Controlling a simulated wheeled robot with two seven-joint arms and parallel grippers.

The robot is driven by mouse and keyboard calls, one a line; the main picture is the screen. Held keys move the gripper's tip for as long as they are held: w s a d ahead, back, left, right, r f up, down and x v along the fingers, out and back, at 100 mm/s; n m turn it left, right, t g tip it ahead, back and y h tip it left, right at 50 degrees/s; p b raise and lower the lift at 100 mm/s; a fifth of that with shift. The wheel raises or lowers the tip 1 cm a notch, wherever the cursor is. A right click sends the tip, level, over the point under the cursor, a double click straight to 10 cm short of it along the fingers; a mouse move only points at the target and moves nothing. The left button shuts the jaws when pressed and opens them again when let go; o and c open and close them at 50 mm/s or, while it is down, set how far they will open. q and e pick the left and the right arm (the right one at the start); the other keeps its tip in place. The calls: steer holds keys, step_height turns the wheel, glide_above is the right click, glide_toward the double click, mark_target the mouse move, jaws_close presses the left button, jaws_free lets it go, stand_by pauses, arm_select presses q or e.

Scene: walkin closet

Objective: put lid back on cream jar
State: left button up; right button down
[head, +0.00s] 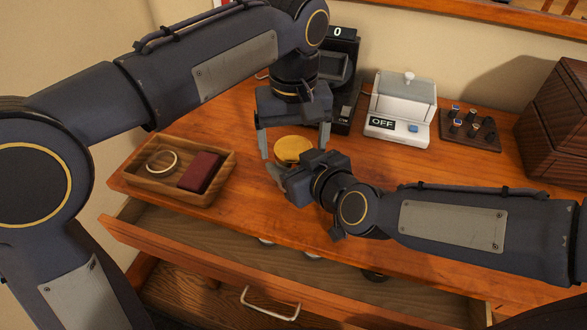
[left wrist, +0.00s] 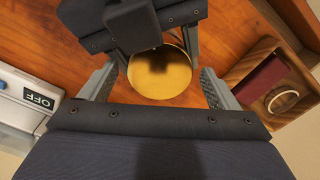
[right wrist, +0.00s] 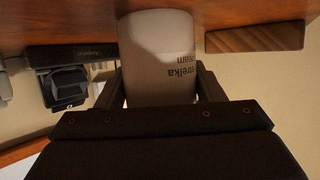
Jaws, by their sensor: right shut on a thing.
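The white cream jar (right wrist: 158,60) stands on the wooden top between the fingers of my right gripper (right wrist: 160,80), which is shut on it. Its dark lettering shows upside down in the right wrist view. The round gold lid (left wrist: 160,75) lies over the jar; it also shows in the head view (head: 293,150). Whether it is fully seated cannot be told, as the rim is hidden by my gripper. My left gripper (head: 293,142) points down from above, open, with its fingers apart on both sides of the lid and not touching it.
A wooden tray (head: 150,187) with a gold ring and a dark red box lies left. Behind are a black device (head: 345,75), a white box marked OFF (head: 400,110), a small rack (head: 470,130) and dark wooden boxes (head: 555,115). An open drawer (head: 220,245) is below the front edge.

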arm_select(q)
steer(key=shift+o, duration=0.2)
steer(key=shift+r, duration=2.3)
steer(key=shift+c, duration=0.3)
steer(key=shift+w+r+n, duration=0.1)
steer(key=shift+r+n, duration=0.65)
steer(key=shift+n, duration=0.25)
steer(key=shift+r+n, duration=0.7)
steer(key=shift+r, duration=0.25)
steer(key=shift+f, duration=0.1)
steer(key=shift+f, duration=3.9)
steer(key=shift+c, duration=0.5)
